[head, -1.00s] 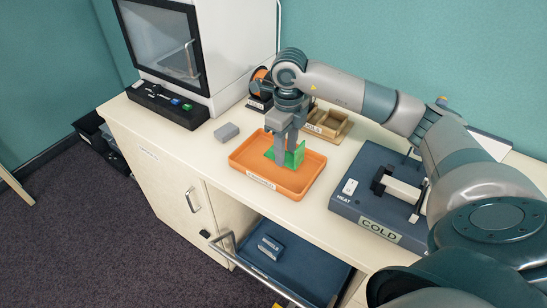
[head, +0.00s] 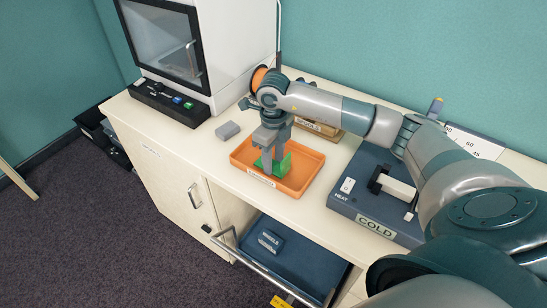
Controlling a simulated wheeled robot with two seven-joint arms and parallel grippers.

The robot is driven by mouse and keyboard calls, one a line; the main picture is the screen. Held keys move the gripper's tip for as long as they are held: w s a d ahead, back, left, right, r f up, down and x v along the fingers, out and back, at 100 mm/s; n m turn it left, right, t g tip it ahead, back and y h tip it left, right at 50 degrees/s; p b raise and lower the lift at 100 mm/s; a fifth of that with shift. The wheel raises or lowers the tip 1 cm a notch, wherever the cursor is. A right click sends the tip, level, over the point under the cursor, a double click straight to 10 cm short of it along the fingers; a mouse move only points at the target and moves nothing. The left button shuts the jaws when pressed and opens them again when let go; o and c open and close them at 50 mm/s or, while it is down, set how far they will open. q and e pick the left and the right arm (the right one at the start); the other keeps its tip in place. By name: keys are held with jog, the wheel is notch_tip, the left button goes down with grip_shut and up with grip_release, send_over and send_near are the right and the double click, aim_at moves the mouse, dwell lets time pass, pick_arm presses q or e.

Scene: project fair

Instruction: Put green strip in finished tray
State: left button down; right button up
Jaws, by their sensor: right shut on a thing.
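The green strip (head: 284,166) is in the orange tray (head: 313,160), at its middle; it looks like a bent green piece with an upright part. The tray's front label is too small to read surely. My right gripper (head: 270,168) points down into the tray and is shut on the green strip. The fingers hide part of the strip, and I cannot tell whether it touches the tray floor. My left gripper is not in view.
A blue heater box marked COLD (head: 352,208) stands right of the tray. A wooden spools box (head: 322,130) is behind it. A grey block (head: 228,130) lies left. An open blue drawer (head: 290,258) is below. A white-and-black machine (head: 245,50) stands at back left.

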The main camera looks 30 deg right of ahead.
jog(key=shift+f, duration=0.25)
jog(key=shift+f, duration=0.15)
jog(key=o, duration=1)
